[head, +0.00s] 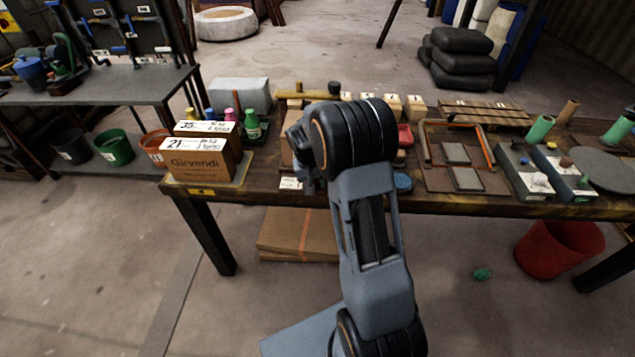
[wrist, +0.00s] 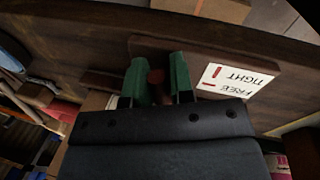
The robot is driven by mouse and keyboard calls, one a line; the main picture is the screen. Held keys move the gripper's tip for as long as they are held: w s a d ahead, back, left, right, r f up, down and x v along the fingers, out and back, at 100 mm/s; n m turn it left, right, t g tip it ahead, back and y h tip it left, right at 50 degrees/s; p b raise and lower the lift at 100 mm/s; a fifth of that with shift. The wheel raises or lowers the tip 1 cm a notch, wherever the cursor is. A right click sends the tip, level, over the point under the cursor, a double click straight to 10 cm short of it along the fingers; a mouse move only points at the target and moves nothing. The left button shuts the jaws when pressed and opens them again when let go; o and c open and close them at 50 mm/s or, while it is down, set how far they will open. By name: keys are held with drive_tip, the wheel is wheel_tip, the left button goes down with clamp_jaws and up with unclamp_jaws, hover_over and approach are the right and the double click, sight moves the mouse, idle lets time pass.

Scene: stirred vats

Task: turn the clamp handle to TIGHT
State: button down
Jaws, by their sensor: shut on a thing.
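In the wrist view, the green fingers of my gripper (wrist: 157,84) stand on either side of a reddish-brown clamp handle (wrist: 156,77) and are shut on it. The handle's rounded end shows between the fingertips; the rest of it is mostly hidden by the gripper. A white label (wrist: 238,80) reading FREE and TIGHT, upside down in this view, lies beside it with red marks. The label also shows in the head view (head: 290,184) at the bench's front edge. There my arm hides the handle. I cannot tell which mark the handle points to.
On the bench, boxes (head: 197,160) stand left of my arm, with small coloured bottles (head: 252,125) behind. A red bin (head: 560,250) stands on the floor below.

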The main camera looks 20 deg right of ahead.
drive_tip(key=shift+w+a+m, duration=0.15)
drive_tip(key=shift+a+m, duration=0.05)
drive_tip(key=shift+m, duration=1.3)
drive_tip(key=c, duration=1)
unclamp_jaws()
wheel_tip(320, 180, up, 14)
drive_tip(key=w+a+p, duration=0.1)
drive_tip(key=a, duration=0.1)
drive_tip(key=shift+w+a+f, duration=0.15)
drive_tip(key=shift+a+f, duration=0.05)
